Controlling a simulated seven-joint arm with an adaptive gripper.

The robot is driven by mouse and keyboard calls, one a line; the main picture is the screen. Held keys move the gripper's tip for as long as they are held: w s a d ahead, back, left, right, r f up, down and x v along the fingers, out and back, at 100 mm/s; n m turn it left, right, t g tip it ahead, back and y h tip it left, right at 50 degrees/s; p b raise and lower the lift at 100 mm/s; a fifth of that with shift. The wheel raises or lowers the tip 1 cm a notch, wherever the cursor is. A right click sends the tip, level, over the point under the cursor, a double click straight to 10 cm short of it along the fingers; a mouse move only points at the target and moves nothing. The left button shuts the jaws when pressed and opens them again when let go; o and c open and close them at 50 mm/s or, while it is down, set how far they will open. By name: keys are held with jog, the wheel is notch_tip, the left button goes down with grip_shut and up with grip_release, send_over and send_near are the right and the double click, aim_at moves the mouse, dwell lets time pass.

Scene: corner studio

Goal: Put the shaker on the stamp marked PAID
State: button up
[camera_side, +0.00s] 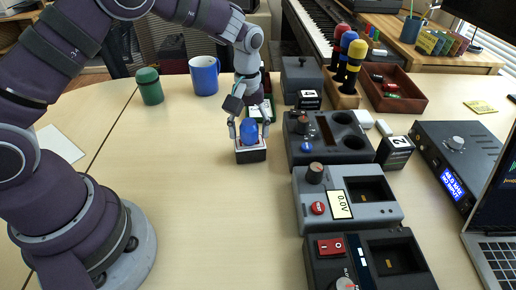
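My gripper (249,130) points down in the middle of the table, one finger on each side of an upright, rounded blue object (249,132). A small gap seems to show between it and each finger. The blue object stands in or on a small dark box with a pale rim (251,155). I cannot tell if they are one piece. A green cylinder with a darker band (150,88) stands at the back left, possibly the shaker. I cannot read PAID anywhere, so I cannot tell which thing is that stamp.
A blue mug (205,76) stands at the back, and a small green item (262,108) lies behind my gripper. Several grey devices (335,212) line the right side. A wooden rack (343,96) holds red, blue and yellow-topped pieces. The front middle of the table is clear.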

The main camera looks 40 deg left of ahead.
aim_at(249, 122)
jog(key=shift+o, duration=0.3)
notch_tip(249, 122, up, 12)
jog(key=shift+f, duration=0.15)
jog(key=s+r+m+t, duration=0.3)
jog(key=s+r+m, duration=0.2)
jog(key=s+r, duration=0.25)
jog(key=s+a+f+m+t, duration=0.1)
jog(key=s+f+m+t, duration=0.1)
jog(key=s, duration=0.6)
jog(key=shift+s+a+f+m+t, duration=0.2)
jog(key=shift+s+f+m+t, duration=0.1)
jog(key=shift+f+m, duration=0.6)
jog(key=shift+r, duration=0.15)
